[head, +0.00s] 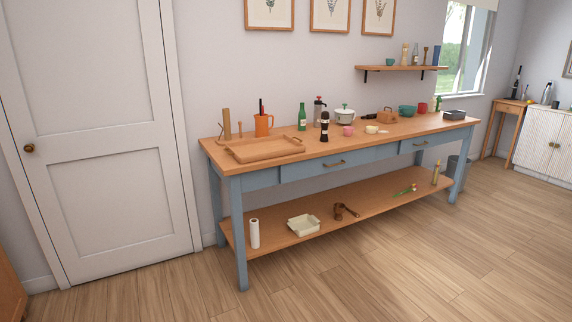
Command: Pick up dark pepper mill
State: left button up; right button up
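A dark pepper mill (324,127) stands upright on the wooden top of the blue table (350,150), near its front edge and left of the middle. It is nearly black with a pale band near its upper part. A grey and dark canister-like item (319,108) stands just behind it, and a pink bowl (347,131) is to its right. Neither of my grippers shows in the head view.
A wooden tray (245,155) lies left of the mill, with an orange jug (262,126) and a green bottle (302,117) behind. A white pot (344,115) stands behind right. A lower shelf (280,229) holds several items. Floor in front (390,270) is clear.

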aim_at(324, 123)
jog(key=i, duration=2.65)
